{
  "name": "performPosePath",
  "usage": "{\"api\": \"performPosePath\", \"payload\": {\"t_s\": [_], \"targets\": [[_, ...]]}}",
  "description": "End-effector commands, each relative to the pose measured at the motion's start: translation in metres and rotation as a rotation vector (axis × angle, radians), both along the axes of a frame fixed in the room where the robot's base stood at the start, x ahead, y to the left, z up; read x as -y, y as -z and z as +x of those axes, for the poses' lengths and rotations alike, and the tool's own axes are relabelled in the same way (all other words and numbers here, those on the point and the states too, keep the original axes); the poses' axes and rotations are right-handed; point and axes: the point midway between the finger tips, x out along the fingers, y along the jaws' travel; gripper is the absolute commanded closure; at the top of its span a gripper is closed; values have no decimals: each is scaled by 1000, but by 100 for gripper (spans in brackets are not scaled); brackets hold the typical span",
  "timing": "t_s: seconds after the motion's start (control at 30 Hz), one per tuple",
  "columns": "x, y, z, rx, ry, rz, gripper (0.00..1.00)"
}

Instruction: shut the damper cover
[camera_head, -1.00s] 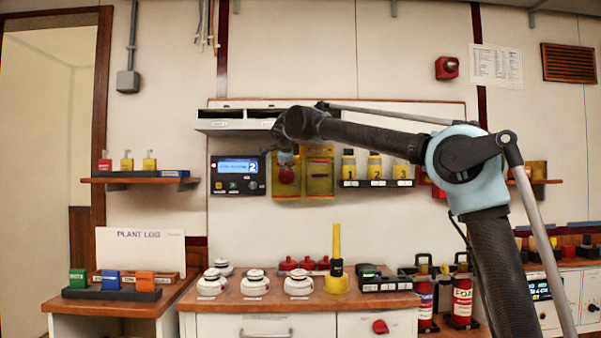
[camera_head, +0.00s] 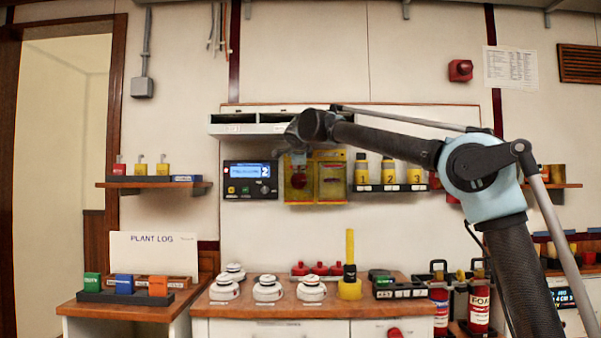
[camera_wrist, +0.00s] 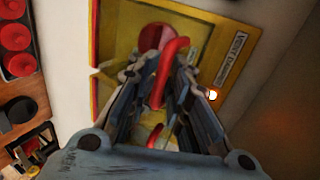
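Two yellow boxes sit side by side on the wall panel. The left box (camera_head: 290,193) has a red round part and is partly behind my gripper (camera_head: 297,155); the right box (camera_head: 331,180) stands clear. In the wrist view, a yellow housing (camera_wrist: 222,40) labelled as a vent damper fills the middle, with a dark red disc (camera_wrist: 153,36) and a bright red bar handle (camera_wrist: 167,72). My gripper (camera_wrist: 160,80) has its fingers apart, one on each side of the bar. Contact with the bar cannot be made out. The cover's exact position is unclear.
A lit control panel (camera_head: 250,180) is left of the boxes, and yellow numbered bottles (camera_head: 388,170) stand to the right. A grey shelf unit (camera_head: 250,124) lies above. The counter (camera_head: 230,310) below holds white detectors (camera_head: 311,288) and a yellow upright tool (camera_head: 350,265).

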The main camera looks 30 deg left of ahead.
Motion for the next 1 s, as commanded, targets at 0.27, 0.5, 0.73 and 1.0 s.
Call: {"api": "performPosePath", "payload": {"t_s": [0.27,0.5,0.73,1.0], "targets": [[-1,1,-1,-1,-1,0,82],[7,-9,-21,-1,-3,0,82],[24,-28,-58,-1,-4,-1,82],[40,-45,-90,-1,-3,0,82]]}}
